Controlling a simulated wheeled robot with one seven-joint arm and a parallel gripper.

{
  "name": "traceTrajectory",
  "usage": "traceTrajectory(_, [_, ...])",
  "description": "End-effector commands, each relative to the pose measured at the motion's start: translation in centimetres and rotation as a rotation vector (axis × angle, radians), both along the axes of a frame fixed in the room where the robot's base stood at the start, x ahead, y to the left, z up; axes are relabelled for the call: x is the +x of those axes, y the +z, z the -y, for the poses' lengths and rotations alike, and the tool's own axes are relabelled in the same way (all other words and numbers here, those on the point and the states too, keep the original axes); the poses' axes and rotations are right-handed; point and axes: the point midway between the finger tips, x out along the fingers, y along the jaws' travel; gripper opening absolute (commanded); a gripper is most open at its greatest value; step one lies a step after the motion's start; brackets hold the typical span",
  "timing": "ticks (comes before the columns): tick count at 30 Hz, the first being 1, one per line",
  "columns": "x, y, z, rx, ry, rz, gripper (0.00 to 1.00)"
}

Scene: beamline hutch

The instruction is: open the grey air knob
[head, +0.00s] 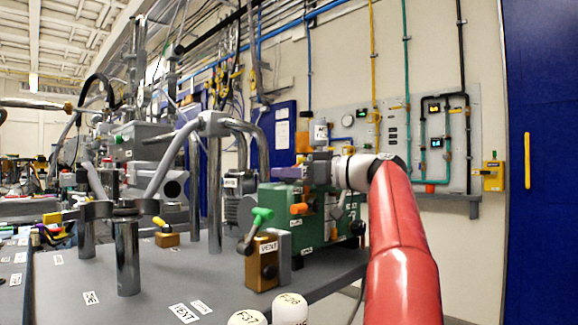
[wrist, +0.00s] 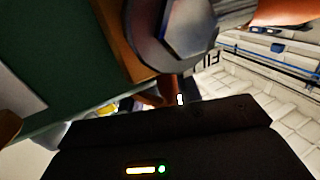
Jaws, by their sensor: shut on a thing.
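The green valve block (head: 283,212) stands on the grey bench and carries several fittings. My gripper (head: 322,172) is at the upper right of this block, at the end of my red arm. In the wrist view a large grey faceted knob (wrist: 175,38) sits close in front of the dark gripper body (wrist: 170,145), against a brown plate and the dark green block face. The jaws are shut, apparently on this grey knob. Their contact with it is hidden, and I cannot read an air label or its turn angle.
A brown valve block (head: 262,262) with a green handle and a VENT label stands in front of the green block. Chrome posts (head: 128,258) and curved pipes rise at left. White capped tops (head: 290,307) show at the front edge. A wall panel (head: 437,120) is behind.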

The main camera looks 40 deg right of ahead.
Motion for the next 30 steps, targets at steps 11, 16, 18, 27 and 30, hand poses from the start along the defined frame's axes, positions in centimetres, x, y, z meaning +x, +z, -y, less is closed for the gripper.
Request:
traceTrajectory(11, [0.02,0.61,0.12,0.002,0.266,0.002,0.12])
traceTrajectory(16, [0.01,0.46,0.09,0.003,0.331,0.003,0.12])
traceTrajectory(18, [0.00,0.37,0.10,0.001,0.349,0.002,0.12])
traceTrajectory(27, [-0.01,0.23,0.02,0.001,0.375,0.004,0.12])
traceTrajectory(30, [0.00,0.22,0.01,0.001,0.375,0.004,0.12])
